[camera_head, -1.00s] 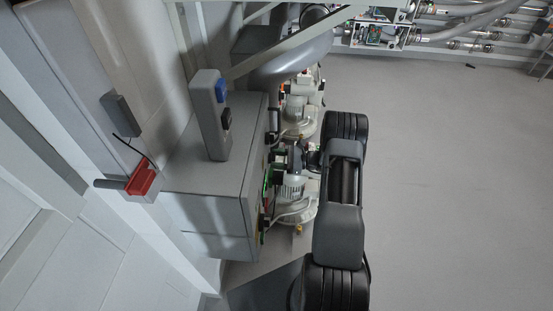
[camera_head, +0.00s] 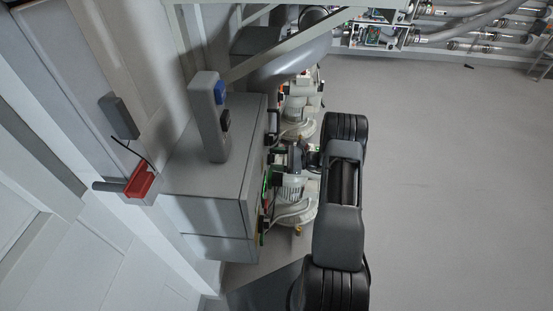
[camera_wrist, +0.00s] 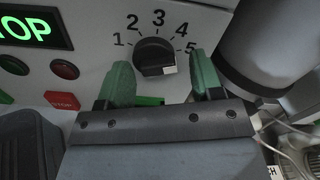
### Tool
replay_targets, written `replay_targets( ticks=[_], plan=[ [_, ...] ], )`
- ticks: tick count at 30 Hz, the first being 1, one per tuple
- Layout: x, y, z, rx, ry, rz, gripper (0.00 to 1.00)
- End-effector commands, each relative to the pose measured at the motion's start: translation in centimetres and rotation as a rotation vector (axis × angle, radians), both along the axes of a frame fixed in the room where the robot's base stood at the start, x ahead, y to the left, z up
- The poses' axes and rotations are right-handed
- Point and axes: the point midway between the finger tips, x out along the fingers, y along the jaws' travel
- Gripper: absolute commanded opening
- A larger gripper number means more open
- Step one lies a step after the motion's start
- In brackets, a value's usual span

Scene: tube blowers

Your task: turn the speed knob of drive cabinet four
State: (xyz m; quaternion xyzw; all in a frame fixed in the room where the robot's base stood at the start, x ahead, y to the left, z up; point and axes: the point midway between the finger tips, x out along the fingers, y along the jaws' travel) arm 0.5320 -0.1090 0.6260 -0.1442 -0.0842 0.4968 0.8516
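The speed knob (camera_wrist: 155,55) is a round black dial on the grey panel (camera_wrist: 95,42), below an arc of numerals from 1 to 5. A small white patch shows at its lower right. I cannot tell which numeral it is set to. My gripper (camera_wrist: 164,76) has its two green fingers apart, one toward the knob's left and one toward its right. No contact is visible. In the head view my gripper (camera_head: 282,158) is beside the right face of a grey cabinet (camera_head: 205,172); the knob is hidden there. I cannot read a cabinet number.
A lit green display (camera_wrist: 25,29) ends in "OP". Near it are a green button (camera_wrist: 14,65), a red button (camera_wrist: 65,69) and a red label (camera_wrist: 61,101). A large grey cylinder (camera_wrist: 262,45) stands close on the right. The floor (camera_head: 450,170) at right is clear.

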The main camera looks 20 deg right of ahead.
Motion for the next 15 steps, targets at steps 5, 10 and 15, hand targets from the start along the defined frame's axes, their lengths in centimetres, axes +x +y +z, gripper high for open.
replay_targets(
  ticks=[5,10,15],
  plan=[
    [-1.0,-2.0,0.0,-0.001,-0.001,-0.005,0.6],
    [-2.8,-5.0,0.0,0.0,0.0,-0.006,0.6],
    [-4.4,-8.0,0.0,-0.001,-0.001,-0.005,0.6]
  ],
)
